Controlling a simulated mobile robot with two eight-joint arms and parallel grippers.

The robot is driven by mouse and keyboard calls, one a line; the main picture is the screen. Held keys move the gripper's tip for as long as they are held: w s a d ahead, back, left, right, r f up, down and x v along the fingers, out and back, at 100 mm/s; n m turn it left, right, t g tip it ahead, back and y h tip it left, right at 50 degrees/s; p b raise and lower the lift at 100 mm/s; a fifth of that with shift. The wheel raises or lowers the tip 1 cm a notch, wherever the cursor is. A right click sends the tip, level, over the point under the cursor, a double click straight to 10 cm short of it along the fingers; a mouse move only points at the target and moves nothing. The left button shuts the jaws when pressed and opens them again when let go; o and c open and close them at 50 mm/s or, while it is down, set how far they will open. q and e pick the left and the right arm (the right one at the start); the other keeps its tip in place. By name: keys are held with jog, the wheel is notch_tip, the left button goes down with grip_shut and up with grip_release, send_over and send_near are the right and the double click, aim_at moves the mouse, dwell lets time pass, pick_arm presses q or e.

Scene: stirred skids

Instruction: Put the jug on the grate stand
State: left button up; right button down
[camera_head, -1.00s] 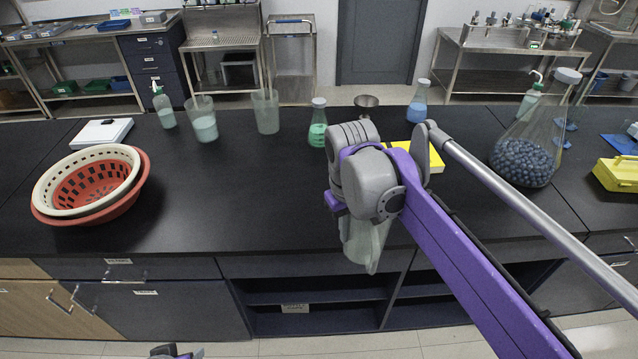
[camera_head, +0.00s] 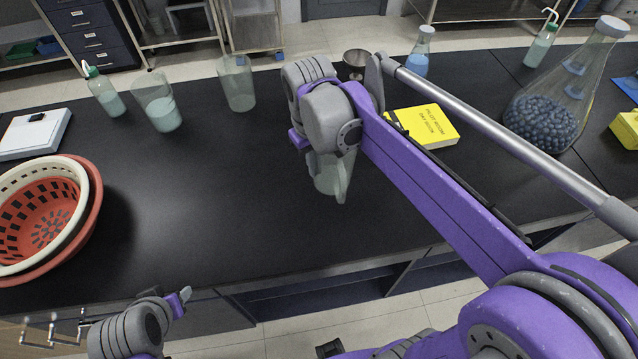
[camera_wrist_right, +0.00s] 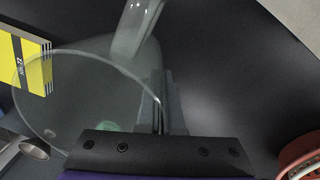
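The jug (camera_head: 327,178) is clear glass with a handle. It is partly hidden behind my right wrist in the head view and appears over the black bench. In the right wrist view its round rim and wall (camera_wrist_right: 85,85) fill the left half. My right gripper (camera_wrist_right: 166,108) is shut on the jug's wall at the rim. My left gripper (camera_head: 182,298) is low at the left, in front of the bench edge, away from the jug; its finger gap cannot be made out. I cannot make out a grate stand in these frames.
Nested baskets (camera_head: 88,235) and a white scale (camera_head: 35,132) are at left. Beakers (camera_head: 160,104) (camera_head: 237,85), a metal bowl (camera_head: 355,62) and a flask (camera_head: 418,58) stand behind. A yellow book (camera_head: 427,125) and large flask (camera_head: 545,115) are right. The bench's middle left is clear.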

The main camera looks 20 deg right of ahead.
aim_at(315, 183)
notch_tip(315, 183, down, 2)
jog(key=shift+s+f, duration=0.1)
jog(key=shift+f, duration=2.25)
jog(key=shift+f, duration=0.2)
jog(key=c, duration=1.1)
grip_release()
jog(key=shift+r, duration=0.15)
